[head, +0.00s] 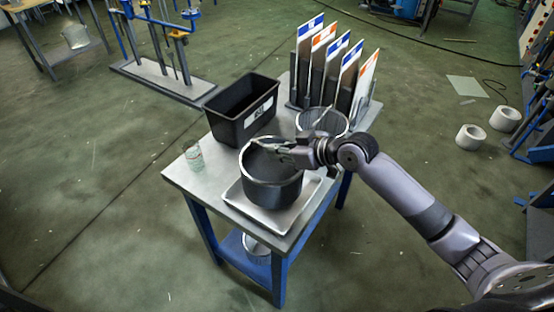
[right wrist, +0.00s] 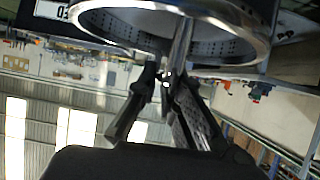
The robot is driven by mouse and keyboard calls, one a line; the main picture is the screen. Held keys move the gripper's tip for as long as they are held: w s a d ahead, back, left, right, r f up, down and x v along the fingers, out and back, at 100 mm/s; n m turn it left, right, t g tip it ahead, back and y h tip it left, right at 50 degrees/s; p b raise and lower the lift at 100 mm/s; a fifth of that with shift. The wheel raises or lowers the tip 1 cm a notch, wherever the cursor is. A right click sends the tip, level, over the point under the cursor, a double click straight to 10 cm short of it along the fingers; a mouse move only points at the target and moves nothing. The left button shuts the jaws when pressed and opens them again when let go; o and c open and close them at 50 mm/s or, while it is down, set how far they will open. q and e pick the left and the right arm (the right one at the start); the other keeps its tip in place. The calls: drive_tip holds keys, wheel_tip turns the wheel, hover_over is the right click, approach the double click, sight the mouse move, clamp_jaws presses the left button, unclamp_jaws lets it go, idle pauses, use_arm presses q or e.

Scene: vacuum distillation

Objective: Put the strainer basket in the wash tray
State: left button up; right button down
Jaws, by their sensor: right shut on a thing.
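The strainer basket (head: 272,188), a dark round pot-like basket, is upright over the wash tray. The right wrist view shows its pale rim and perforated wall (right wrist: 216,52). The wash tray (head: 297,213) is a shallow, light metal tray on the table; the basket hides its middle. I cannot tell whether the basket's base touches the tray floor. My right gripper (head: 277,148) reaches in from the right at the basket's upper edge. In the right wrist view its fingers (right wrist: 168,82) are shut on an upright part of the basket. My left gripper is not in view.
Another round vessel (head: 335,128) stands behind my right gripper. A rack of upright panels (head: 328,68) is at the back. Bare tabletop (head: 188,180) shows at the left.

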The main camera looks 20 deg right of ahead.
drive_tip(key=shift+f, duration=1.8)
drive_tip(key=c, duration=2.2)
unclamp_jaws()
drive_tip(key=shift+f, duration=0.2)
drive_tip(key=o, duration=0.5)
drive_tip(key=shift+r, duration=0.1)
drive_tip(key=shift+b+v, duration=0.85)
drive_tip(key=shift+v, duration=5.2)
